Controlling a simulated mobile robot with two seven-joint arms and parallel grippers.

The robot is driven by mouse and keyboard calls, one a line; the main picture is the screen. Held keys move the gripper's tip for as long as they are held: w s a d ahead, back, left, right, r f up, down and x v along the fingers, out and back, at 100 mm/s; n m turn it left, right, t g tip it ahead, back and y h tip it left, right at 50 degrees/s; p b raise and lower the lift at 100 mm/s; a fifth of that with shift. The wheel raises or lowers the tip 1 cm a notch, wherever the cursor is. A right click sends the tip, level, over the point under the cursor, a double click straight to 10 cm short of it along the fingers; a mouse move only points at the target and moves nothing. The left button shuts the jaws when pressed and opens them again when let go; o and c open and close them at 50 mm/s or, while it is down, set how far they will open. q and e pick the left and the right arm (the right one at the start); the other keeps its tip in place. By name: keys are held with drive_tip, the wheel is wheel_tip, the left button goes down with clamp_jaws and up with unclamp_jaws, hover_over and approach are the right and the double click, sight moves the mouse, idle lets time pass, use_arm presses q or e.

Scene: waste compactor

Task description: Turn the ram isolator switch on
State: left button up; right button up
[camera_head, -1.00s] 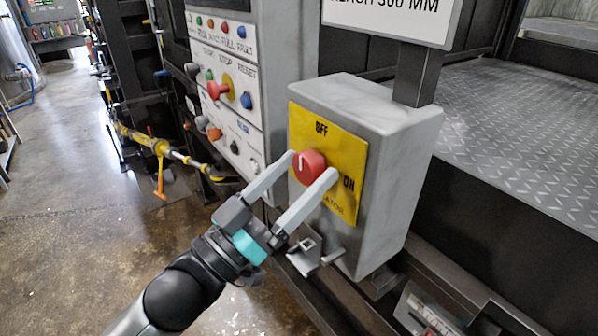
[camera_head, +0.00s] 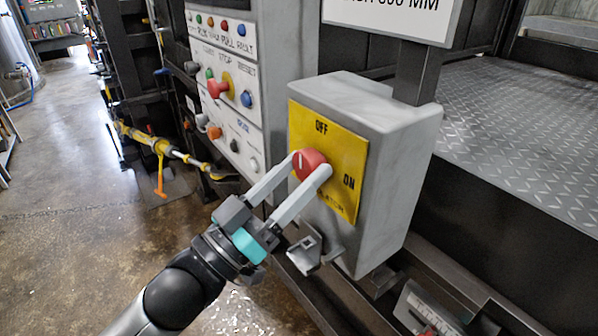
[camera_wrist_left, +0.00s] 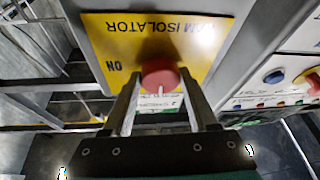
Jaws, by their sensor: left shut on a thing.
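The ram isolator switch is a round red knob (camera_head: 308,163) with a white pointer line, on a yellow plate (camera_head: 346,165) marked OFF at the top and ON at the right. The plate is on the front of a grey box (camera_head: 393,160). The white line points up, towards OFF. My left gripper (camera_head: 309,166) is shut on the knob, one finger on each side. In the left wrist view the knob (camera_wrist_left: 160,76) sits between the fingertips, with the plate (camera_wrist_left: 195,40) behind it. My right gripper is not in view.
A control panel (camera_head: 228,85) with several coloured buttons and a red stop knob stands left of the box. A sign on a post (camera_head: 416,75) rises behind the box. A grey bracket (camera_head: 305,252) juts out below it. Open floor (camera_head: 60,230) lies to the left.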

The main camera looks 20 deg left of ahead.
use_arm(q)
drive_tip(key=shift+m, duration=0.5)
drive_tip(key=m+g+h, duration=0.1)
drive_tip(key=m, duration=0.1)
drive_tip(key=m+h, duration=0.2)
drive_tip(key=m, duration=0.1)
drive_tip(key=shift+w+a+g, duration=0.1)
drive_tip(key=shift+g, duration=0.3)
drive_tip(key=m+g+h, duration=0.1)
drive_tip(key=m, duration=0.2)
drive_tip(key=m+g+h, duration=0.1)
drive_tip(key=m+g, duration=0.1)
drive_tip(key=m, duration=0.2)
drive_tip(key=shift+a+p, duration=0.1)
drive_tip(key=shift+p, duration=0.2)
drive_tip(key=m+g, duration=0.1)
drive_tip(key=m, duration=0.2)
drive_tip(key=m+g, duration=0.1)
drive_tip(key=m, duration=0.2)
drive_tip(key=shift+w+a+r+g+h+p, duration=0.1)
drive_tip(key=shift+r+g+h+p, duration=0.05)
drive_tip(key=shift+g+h+p, duration=0.2)
drive_tip(key=shift+m+g+p, duration=0.6)
drive_tip(key=shift+m+g, duration=0.35)
drive_tip(key=shift+m, duration=1.75)
drive_tip(key=o, duration=1.4)
drive_tip(key=shift+a, duration=0.1)
